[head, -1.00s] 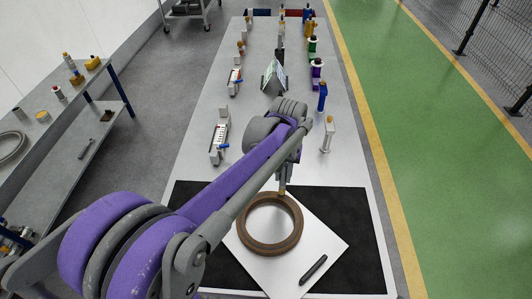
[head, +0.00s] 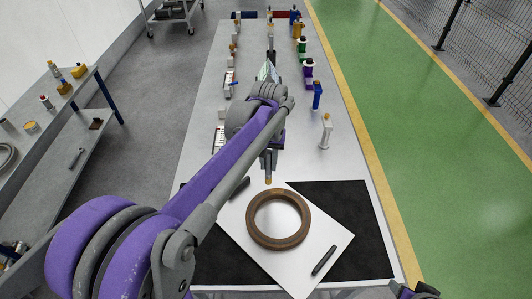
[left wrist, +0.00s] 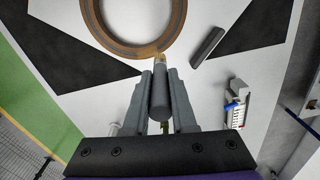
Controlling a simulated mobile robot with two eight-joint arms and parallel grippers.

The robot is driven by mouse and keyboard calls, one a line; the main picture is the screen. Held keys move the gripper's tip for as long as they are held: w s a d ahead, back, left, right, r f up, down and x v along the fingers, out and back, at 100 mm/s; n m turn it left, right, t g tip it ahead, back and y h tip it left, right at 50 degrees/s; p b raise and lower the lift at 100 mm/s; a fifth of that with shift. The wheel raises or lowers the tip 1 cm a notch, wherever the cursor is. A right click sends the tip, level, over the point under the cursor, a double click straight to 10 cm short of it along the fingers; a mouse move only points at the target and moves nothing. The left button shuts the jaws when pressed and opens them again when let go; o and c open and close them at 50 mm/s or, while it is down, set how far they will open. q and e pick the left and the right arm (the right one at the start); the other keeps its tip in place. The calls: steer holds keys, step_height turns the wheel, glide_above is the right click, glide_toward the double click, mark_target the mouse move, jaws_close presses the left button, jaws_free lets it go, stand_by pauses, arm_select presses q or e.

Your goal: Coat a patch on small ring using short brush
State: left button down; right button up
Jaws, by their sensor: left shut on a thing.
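The small brown ring (head: 253,228) lies flat on a white sheet on the bench. It also shows at the top of the left wrist view (left wrist: 112,45). My left gripper (head: 269,158) is shut on the short brush, a dark cylindrical handle (left wrist: 160,92) with a tan tip (head: 268,181). The brush points down at the ring's far rim. In the left wrist view the tip meets the ring's edge in the picture; I cannot tell whether it touches. The rim near the tip looks more orange. My right gripper is not clearly in view.
One dark bar (head: 324,260) lies on the white sheet (head: 300,280) right of the ring, another (head: 239,187) left of it. Black mat (head: 345,210) surrounds the sheet. Bottles, including a blue one (head: 317,95), line the bench's right side. A shelf bench (head: 80,130) stands left.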

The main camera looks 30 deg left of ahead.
arm_select(q)
steer(key=shift+a+r, duration=0.2)
steer(key=shift+r, duration=0.75)
steer(key=shift+s+d+r+p, duration=0.15)
steer(key=shift+r+p, duration=0.15)
steer(key=shift+r, duration=0.65)
arm_select(e)
steer(key=shift+s+r, duration=0.2)
steer(key=shift+r, duration=0.55)
steer(key=shift+a, duration=0.1)
arm_select(q)
steer(key=shift+f, duration=0.1)
